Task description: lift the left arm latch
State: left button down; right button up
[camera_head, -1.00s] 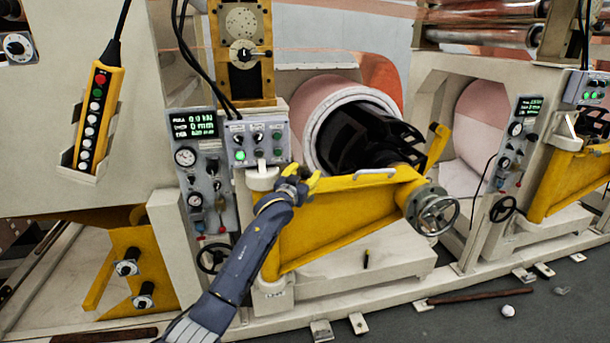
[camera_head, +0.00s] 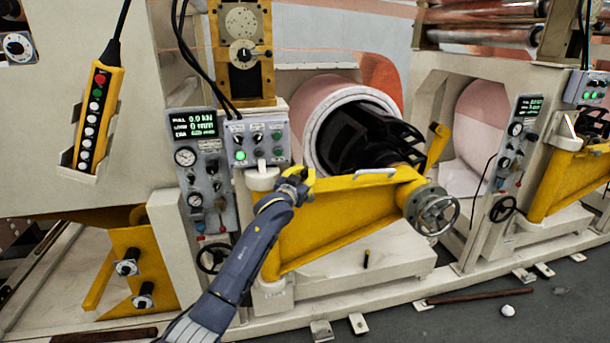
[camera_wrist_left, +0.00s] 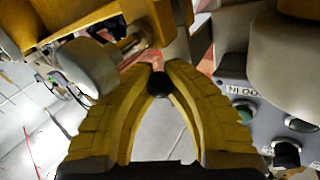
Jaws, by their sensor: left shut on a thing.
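My left gripper (camera_head: 304,176) is at the left end of the yellow swing arm (camera_head: 345,222), just right of the grey button box. In the left wrist view its yellow fingers (camera_wrist_left: 159,72) come together around a small dark round knob (camera_wrist_left: 158,85), which appears to be the latch's handle. The rest of the latch is hidden by the fingers in the head view. My right gripper is in neither view.
The button box (camera_head: 257,140) and gauge panel (camera_head: 203,160) stand close to the left of my gripper. A handwheel (camera_head: 434,210) is at the arm's right end. A pink-and-white roll (camera_head: 325,115) with a black core lies behind the arm.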

pick_arm(q)
jog(key=shift+r, duration=0.1)
jog(key=r, duration=0.3)
jog(key=w+r, duration=0.1)
jog(key=r, duration=0.2)
jog(key=w+r, duration=0.1)
jog(key=r, duration=0.2)
jog(key=shift+w+a, duration=0.2)
jog(key=shift+a, duration=0.1)
jog(key=shift+w+a+r, duration=0.1)
jog(key=shift+w+r, duration=0.15)
jog(key=shift+r, duration=0.3)
jog(key=c, duration=1.6)
grip_release()
jog(key=shift+s, duration=0.1)
jog(key=o, duration=0.5)
jog(key=shift+f, duration=0.2)
jog(key=shift+c, duration=0.2)
jog(key=shift+f, duration=0.15)
jog(key=shift+a, duration=0.1)
